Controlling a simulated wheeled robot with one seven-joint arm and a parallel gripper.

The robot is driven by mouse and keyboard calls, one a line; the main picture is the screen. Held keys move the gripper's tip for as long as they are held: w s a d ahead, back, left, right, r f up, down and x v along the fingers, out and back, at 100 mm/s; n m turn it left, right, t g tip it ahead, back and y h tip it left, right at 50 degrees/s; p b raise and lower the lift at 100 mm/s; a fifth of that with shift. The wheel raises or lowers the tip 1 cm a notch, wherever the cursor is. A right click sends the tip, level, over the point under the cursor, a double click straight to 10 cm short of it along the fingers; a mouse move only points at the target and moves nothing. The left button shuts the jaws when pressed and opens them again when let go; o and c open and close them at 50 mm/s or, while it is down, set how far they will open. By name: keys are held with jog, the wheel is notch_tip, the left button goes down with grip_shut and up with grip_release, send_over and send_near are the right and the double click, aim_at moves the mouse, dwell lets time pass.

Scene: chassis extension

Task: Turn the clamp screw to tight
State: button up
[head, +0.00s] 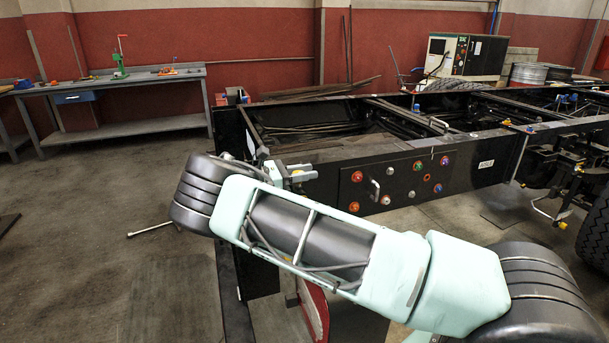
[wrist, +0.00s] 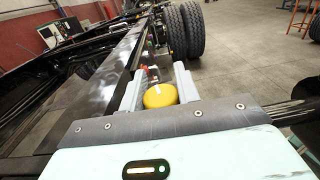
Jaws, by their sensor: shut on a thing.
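A yellow round knob (wrist: 160,95), which looks like the head of the clamp screw, sits between the two grey fingers of my gripper (wrist: 159,88) in the wrist view. The fingers are shut on it, one on each side. In the head view my gripper (head: 301,172) is at the near left corner of the black chassis frame, and a little of the yellow knob shows between its fingers. The rest of the clamp is hidden by the gripper and my arm. I cannot tell how tight the screw is.
The black chassis frame (head: 465,168) runs to the right, with a panel of coloured knobs and a handle (head: 375,190) close beside my gripper. A workbench (head: 130,127) stands at the back left. The floor at left is mostly clear; a metal rod (head: 150,230) shows there.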

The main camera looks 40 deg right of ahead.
jog(key=o, duration=1)
jog(key=shift+c, duration=0.2)
jog(key=shift+a, duration=0.1)
jog(key=b+v, duration=0.1)
jog(key=v, duration=0.6)
jog(key=shift+a+b, duration=0.2)
jog(key=shift+b, duration=0.15)
jog(key=shift+w, duration=0.15)
